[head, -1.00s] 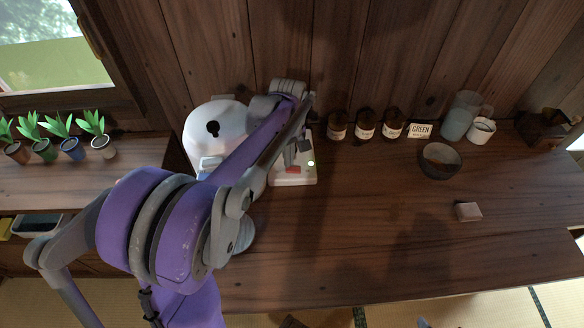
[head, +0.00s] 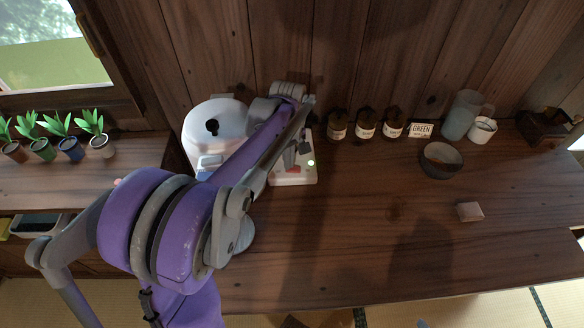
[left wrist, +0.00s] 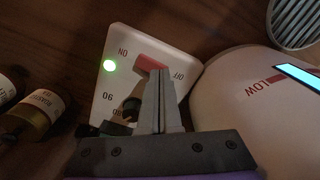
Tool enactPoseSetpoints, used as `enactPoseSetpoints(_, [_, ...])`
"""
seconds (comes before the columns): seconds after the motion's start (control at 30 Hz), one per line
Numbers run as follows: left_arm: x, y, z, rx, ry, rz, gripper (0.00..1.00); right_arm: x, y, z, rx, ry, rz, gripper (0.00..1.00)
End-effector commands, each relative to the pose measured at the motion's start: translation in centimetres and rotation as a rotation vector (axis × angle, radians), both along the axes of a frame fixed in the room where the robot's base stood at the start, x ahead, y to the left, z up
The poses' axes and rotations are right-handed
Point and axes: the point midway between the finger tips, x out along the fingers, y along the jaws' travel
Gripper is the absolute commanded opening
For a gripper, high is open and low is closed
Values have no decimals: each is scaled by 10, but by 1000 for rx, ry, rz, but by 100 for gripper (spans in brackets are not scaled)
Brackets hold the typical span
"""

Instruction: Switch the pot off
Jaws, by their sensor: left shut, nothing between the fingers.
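The white pot (head: 202,122) with a black knob stands at the back left of the counter. In the left wrist view its pale body (left wrist: 235,115) shows a LOW label and a bright cyan strip. Beside it is a white switch panel (head: 297,181), also in the left wrist view (left wrist: 105,98), with ON and OFF labels. Its small light glows green. A red switch (left wrist: 147,61) lies between the labels. My left gripper (left wrist: 159,74) is shut and empty, its tips at the red switch's OFF end; I cannot tell whether they touch. My right gripper is not in view.
Several brown bottles (head: 365,129) stand along the wall right of the panel. A GREEN sign (head: 421,130), a bowl (head: 440,170), a jug (head: 460,115) and a small block (head: 469,211) are farther right. The counter's front middle is clear.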

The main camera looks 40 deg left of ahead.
Motion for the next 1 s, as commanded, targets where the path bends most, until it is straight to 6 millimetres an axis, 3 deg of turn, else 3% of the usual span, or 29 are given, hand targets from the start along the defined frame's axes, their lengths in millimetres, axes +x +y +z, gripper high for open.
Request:
enactPoseSetpoints(0.57, [0, 0, -5, 0, 0, 0, 0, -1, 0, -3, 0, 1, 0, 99])
enactPoseSetpoints(1.0, [0, 0, 28, 0, -1, 0, 0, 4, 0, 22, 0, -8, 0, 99])
